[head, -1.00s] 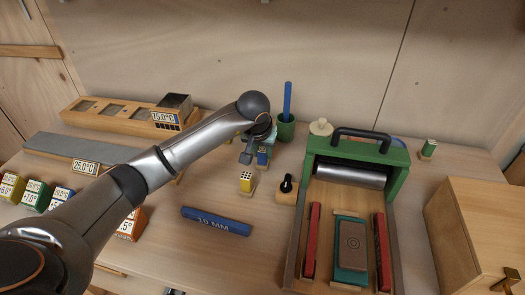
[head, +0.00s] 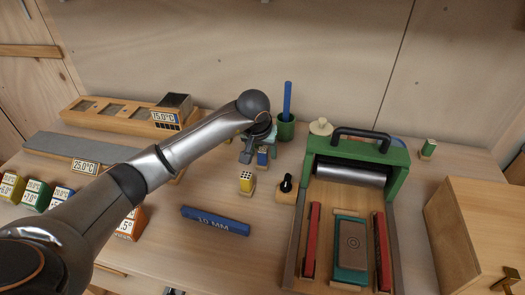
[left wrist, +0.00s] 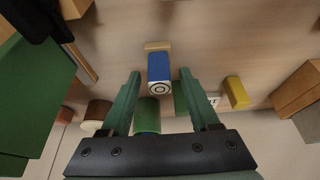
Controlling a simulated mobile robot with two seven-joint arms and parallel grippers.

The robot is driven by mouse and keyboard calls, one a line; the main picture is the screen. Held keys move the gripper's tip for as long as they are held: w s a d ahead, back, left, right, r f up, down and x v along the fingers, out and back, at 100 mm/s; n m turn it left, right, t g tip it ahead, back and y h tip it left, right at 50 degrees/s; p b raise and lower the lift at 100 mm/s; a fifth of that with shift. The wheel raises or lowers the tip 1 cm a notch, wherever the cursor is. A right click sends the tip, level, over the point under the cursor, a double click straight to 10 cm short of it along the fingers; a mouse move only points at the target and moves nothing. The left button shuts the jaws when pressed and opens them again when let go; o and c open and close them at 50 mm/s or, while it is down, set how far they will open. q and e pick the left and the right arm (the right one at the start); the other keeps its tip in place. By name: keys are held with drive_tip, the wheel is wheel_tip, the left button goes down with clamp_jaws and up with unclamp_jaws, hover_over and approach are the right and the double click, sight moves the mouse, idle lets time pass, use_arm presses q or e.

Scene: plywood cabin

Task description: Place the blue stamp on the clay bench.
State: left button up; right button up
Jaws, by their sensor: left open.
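The blue stamp (head: 263,157) stands on the table behind the yellow stamp (head: 246,182), partly hidden by my left gripper (head: 248,156). In the left wrist view the blue stamp (left wrist: 158,68) shows a pale end with a ring mark and a wooden part. It lies between the open green fingertips, with a gap on each side. The likely clay bench is the wooden tray (head: 297,238) under the green roller frame, with red side strips. In it a brown clay slab (head: 353,250) with a ring mark lies on a teal board (head: 350,277). My right gripper is not in view.
A green cup (head: 286,128) with a blue rod is close behind the gripper. A small block with a black knob (head: 287,186) stands between the stamps and the tray. A blue "10 MM" bar (head: 215,221) lies in front. A wooden cabinet (head: 475,235) stands at right.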

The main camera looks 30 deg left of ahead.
use_arm(q)
drive_tip(key=v, duration=1.1)
drive_tip(key=shift+r, duration=0.4)
